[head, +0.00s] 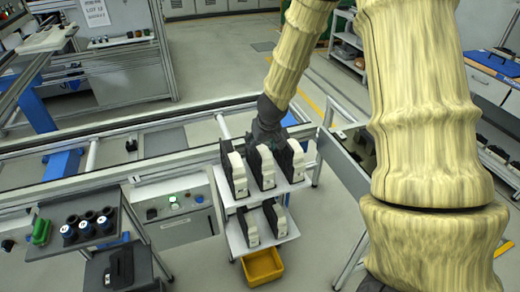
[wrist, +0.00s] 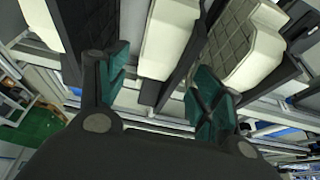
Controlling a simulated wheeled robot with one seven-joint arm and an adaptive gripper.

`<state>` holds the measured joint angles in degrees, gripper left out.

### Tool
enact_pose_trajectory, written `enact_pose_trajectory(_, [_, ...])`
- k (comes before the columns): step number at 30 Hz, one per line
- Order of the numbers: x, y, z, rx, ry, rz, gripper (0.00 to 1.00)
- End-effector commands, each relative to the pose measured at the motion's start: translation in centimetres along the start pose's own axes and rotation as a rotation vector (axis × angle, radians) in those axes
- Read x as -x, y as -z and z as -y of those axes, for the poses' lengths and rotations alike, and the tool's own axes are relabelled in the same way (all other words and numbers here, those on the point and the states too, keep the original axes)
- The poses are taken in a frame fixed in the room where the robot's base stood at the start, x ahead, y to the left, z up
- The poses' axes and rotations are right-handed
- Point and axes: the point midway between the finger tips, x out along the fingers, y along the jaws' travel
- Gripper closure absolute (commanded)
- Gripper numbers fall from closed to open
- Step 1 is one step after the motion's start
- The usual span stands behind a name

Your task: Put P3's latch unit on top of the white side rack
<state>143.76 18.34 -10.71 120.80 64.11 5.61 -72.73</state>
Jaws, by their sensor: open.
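The white side rack (head: 236,240) stands in the middle of the head view, with two shelves. Black-and-white latch units (head: 264,167) stand upright in a row on its top shelf, and two more (head: 247,227) stand on the lower shelf. No P3 label is readable, so I cannot tell which unit is P3's. My gripper (head: 268,138) is at the far side of the top row, partly hidden by the units. In the wrist view its teal fingers (wrist: 160,82) are open, with a white-and-black latch unit (wrist: 168,38) showing between and beyond them. Contact cannot be told.
A yellow bin (head: 262,267) sits beneath the rack. A conveyor rail (head: 120,170) runs behind it. At left is a dark cart (head: 75,250) with several cylinders and a green part (head: 41,232). A grey-topped table (head: 345,165) stands close to the rack's right.

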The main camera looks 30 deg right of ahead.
Motion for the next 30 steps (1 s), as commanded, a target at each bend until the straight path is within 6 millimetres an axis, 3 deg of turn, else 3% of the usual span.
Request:
enact_pose_trajectory(12, [4.6,0.1,0.1,0.003,0.001,-0.001,0.33])
enact_pose_trajectory(20, [5.8,-0.1,0.1,0.001,0.0,0.001,0.33])
enact_pose_trajectory(25, [4.2,-2.2,0.1,0.013,-0.03,0.039,0.33])
enact_pose_trajectory(30, [0.6,-7.0,0.3,0.045,-0.093,0.11,0.33])
